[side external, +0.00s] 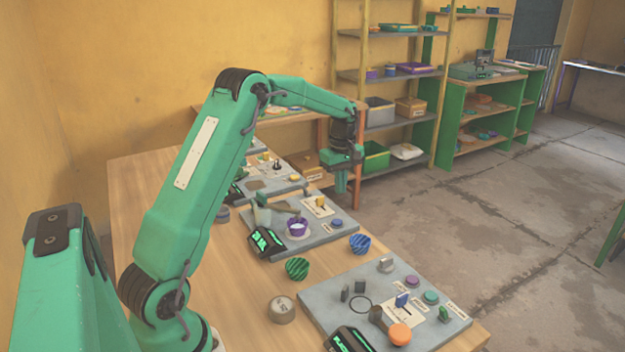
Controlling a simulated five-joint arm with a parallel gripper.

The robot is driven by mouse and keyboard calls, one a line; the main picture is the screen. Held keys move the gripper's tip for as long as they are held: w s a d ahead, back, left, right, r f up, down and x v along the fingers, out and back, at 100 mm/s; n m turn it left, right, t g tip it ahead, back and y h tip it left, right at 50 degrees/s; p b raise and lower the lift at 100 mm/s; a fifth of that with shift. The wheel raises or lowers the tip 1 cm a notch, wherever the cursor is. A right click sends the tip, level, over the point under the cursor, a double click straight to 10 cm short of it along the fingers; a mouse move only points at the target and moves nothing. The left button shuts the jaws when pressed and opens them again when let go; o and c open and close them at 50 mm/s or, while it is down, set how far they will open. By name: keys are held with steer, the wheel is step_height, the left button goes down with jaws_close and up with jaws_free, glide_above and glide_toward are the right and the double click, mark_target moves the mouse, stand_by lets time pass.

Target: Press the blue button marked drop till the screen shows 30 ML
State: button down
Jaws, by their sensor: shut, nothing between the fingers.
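My gripper (341,184) is shut and empty, pointing down above the far right part of the middle grey plate (327,245). A round blue button (337,223) sits near that plate's right edge, below my gripper and apart from it. A small pale label (327,229) lies beside the button; its lettering is too small to read. A black screen (267,242) with green characters stands at the plate's left front; I cannot read its value. A purple cup (297,229) with pale contents stands on the plate.
A nearer grey plate (445,338) bears several knobs, buttons and another screen (349,340). A blue striped cup (359,244), a green striped cup (297,268) and a round beige weight-like piece (282,309) stand between the plates. Shelves (390,75) stand behind.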

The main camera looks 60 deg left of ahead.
steer(key=shift+r, duration=1.75)
stand_by(1.3)
steer(key=shift+d+r, duration=0.1)
steer(key=s+d+r+m+t, duration=0.3)
steer(key=s+d+r+m, duration=0.7)
steer(key=s+d, duration=0.35)
steer(key=s+d+f+m+t, duration=0.1)
steer(key=s+d+m, duration=0.3)
steer(key=s, duration=0.3)
steer(key=s+d+f+m+t, duration=0.1)
steer(key=s+d+m, duration=0.3)
steer(key=s, duration=0.3)
steer(key=shift+d+t, duration=0.25)
steer(key=shift+t, duration=0.05)
